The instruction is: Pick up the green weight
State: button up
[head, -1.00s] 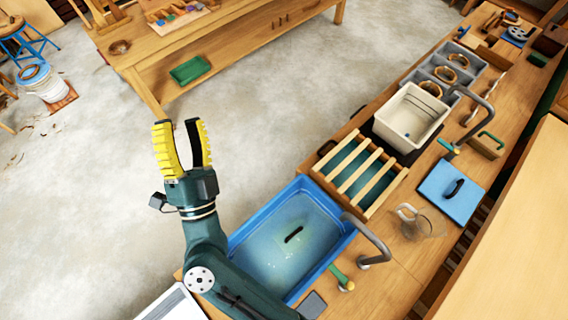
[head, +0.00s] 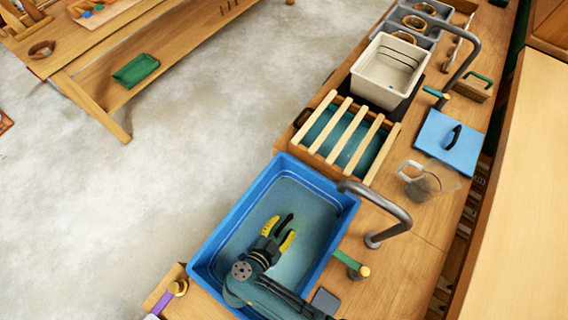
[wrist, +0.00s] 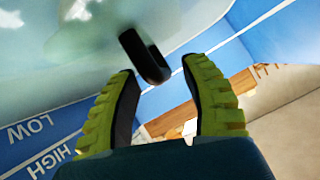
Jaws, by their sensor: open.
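The green weight shows mainly by its black handle (head: 285,221), inside the blue tub (head: 210,250). Its pale green body is hard to tell from the water around it and is partly hidden by my gripper in the head view. My gripper (head: 281,231) is open and low inside the tub, with its yellow fingers close to the handle. In the wrist view the black handle (wrist: 145,57) lies just beyond the gap between my fingertips (wrist: 160,75), with visible space on both sides. The fingers do not grip it.
The tub wall, marked LOW and HIGH (wrist: 45,150), stands close to my fingers. A grey faucet (head: 385,205) reaches over the tub's right rim. A slatted wooden rack (head: 345,140) is behind the tub.

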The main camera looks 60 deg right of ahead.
jog(key=shift+x, duration=0.8)
jog(key=shift+r, duration=0.1)
grip_shut()
